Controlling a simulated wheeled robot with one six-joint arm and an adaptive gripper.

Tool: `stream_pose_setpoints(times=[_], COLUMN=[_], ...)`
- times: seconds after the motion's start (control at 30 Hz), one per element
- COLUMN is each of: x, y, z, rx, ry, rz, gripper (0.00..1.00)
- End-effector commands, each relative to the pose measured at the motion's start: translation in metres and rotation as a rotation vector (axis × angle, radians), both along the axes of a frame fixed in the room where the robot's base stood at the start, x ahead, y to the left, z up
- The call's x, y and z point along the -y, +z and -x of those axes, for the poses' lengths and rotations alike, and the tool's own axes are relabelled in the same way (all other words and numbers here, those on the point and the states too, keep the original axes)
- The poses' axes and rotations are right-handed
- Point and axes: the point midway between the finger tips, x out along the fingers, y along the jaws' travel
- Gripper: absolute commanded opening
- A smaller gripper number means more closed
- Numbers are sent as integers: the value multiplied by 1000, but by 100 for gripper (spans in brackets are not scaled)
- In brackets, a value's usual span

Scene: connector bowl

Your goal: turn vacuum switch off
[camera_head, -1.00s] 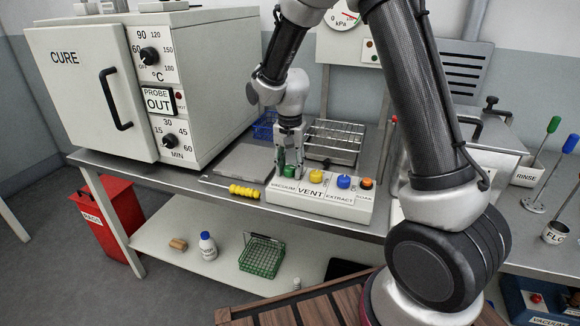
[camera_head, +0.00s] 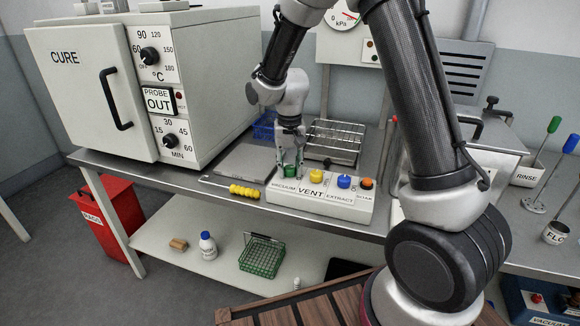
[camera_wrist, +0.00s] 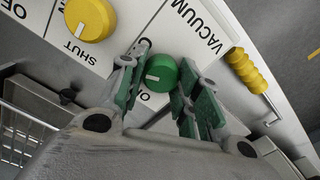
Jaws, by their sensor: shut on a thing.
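The vacuum switch is a green round knob (camera_head: 289,171) at the left end of the white control panel (camera_head: 345,211). In the wrist view the green knob (camera_wrist: 163,72) has a short white mark, and VACUUM is printed beside it. My gripper (camera_head: 290,160) points down over the knob, its green-padded fingers on either side of it. The wrist view shows my gripper (camera_wrist: 162,66) closed around the knob. The fingers partly cover the labels near the knob, so only pieces of those words show.
A yellow knob (camera_head: 316,176), a blue knob (camera_head: 344,181) and an orange button (camera_head: 367,183) sit right of the green knob. A yellow-handled tool (camera_head: 244,191) lies left of the panel. A wire rack (camera_head: 335,140) stands behind, and the CURE oven (camera_head: 85,95) at left.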

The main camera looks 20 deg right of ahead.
Motion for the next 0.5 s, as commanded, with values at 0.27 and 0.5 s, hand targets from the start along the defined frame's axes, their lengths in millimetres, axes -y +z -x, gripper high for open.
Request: stream_pose_setpoints(times=[0.27, 0.5], x=[-1, -2], y=[0, 0], z=[0, 0], rx=[1, 1], ry=[261, 488], rz=[0, 0], gripper=[9, 9])
